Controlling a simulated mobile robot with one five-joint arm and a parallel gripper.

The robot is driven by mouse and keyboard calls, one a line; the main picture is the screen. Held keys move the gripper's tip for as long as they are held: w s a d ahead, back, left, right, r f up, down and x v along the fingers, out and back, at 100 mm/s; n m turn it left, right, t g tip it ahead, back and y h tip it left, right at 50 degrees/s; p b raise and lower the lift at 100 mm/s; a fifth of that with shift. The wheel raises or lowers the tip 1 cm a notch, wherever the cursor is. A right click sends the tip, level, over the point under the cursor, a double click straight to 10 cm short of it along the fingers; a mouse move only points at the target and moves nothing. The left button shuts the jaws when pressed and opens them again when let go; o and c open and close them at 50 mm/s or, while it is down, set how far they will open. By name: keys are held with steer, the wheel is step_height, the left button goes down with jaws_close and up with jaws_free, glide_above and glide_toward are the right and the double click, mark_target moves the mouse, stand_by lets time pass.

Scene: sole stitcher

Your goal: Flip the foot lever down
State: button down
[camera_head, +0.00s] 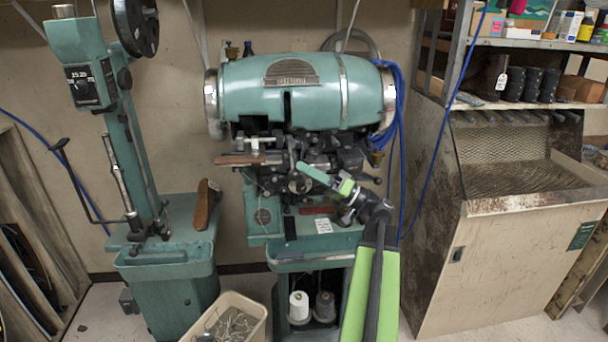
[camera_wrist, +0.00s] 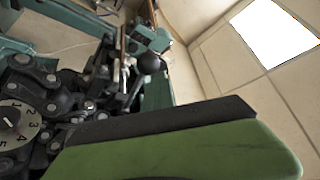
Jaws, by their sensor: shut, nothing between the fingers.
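The teal sole stitcher (camera_head: 290,95) stands in the middle of the head view, with dark linkages and levers under its drum. My gripper (camera_head: 308,170) is in front of these linkages, its narrow green end pointing up and left. It is shut and empty. In the wrist view a green finger with a black pad (camera_wrist: 165,125) fills the lower part. A lever with a black ball knob (camera_wrist: 149,63) stands beyond the finger, seemingly apart from it. I cannot tell for sure which lever is the foot lever.
A numbered dial (camera_wrist: 18,125) and dark chain-like links (camera_wrist: 45,85) are close on the left of the wrist view. A teal machine (camera_head: 170,230) stands at left and a wooden cabinet (camera_head: 500,250) at right. A bin (camera_head: 262,308) is on the floor.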

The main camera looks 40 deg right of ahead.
steer(key=f, duration=0.3)
steer(key=shift+d+f+g+b, duration=0.1)
steer(key=shift+d+g+b, duration=0.1)
steer(key=shift+g+b, duration=0.15)
step_height(320, 180, up, 5)
steer(key=d+p, duration=0.2)
steer(key=p, duration=0.2)
steer(key=s+d+f+b, duration=0.5)
steer(key=s+d, duration=0.1)
steer(key=shift+d+f, duration=0.3)
steer(key=shift+d, duration=0.1)
steer(key=shift+w, duration=0.1)
